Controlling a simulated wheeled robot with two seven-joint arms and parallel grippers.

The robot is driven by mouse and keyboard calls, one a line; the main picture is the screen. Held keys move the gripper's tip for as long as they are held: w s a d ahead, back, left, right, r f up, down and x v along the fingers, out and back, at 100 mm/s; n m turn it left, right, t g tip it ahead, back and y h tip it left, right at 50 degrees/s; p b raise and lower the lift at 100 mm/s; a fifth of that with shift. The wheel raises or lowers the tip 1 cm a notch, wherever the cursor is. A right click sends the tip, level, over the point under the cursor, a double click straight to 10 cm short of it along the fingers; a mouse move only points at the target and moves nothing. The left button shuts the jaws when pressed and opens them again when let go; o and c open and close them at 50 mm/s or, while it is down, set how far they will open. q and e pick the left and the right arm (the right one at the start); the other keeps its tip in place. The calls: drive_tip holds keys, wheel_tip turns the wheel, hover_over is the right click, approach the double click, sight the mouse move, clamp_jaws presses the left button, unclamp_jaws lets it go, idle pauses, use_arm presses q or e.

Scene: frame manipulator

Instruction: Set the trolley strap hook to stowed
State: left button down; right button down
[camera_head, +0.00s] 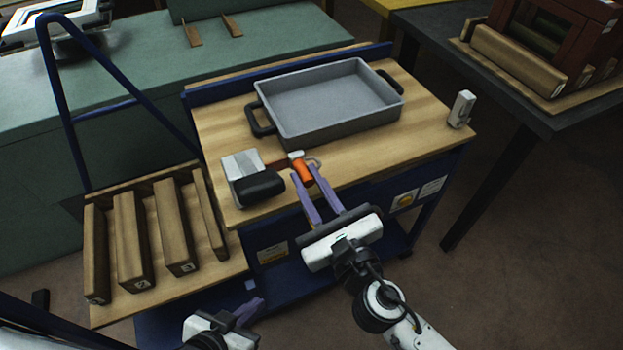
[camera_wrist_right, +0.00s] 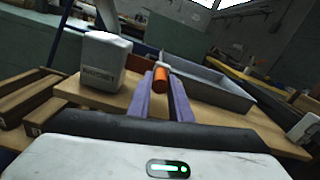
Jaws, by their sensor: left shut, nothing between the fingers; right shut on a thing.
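The strap hook shows an orange part (camera_head: 302,172) with a small pale ring or hook at its top, at the front edge of the trolley's wooden top (camera_head: 410,130). My right gripper (camera_head: 311,180), with purple fingers, is shut on the orange part. In the right wrist view the orange part (camera_wrist_right: 161,75) stands between the fingertips (camera_wrist_right: 162,82). The fingers hide part of it, and I cannot tell whether it is latched. My left gripper (camera_head: 247,312) is shut and empty, low at the bottom of the head view, apart from the hook.
A grey tray (camera_head: 290,130) with black handles stands on the trolley top. A white and black box-like device (camera_head: 240,163) is just left of the hook. A small white device (camera_head: 462,108) stands at the right corner. A slotted wooden rack (camera_head: 128,240) is at the left.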

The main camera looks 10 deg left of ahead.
drive_tip(key=c, duration=1.6)
unclamp_jaws()
drive_tip(key=b+v, duration=0.1)
drive_tip(key=v, duration=0.9)
drive_tip(key=shift+s+d, duration=0.1)
drive_tip(key=shift+s, duration=0.05)
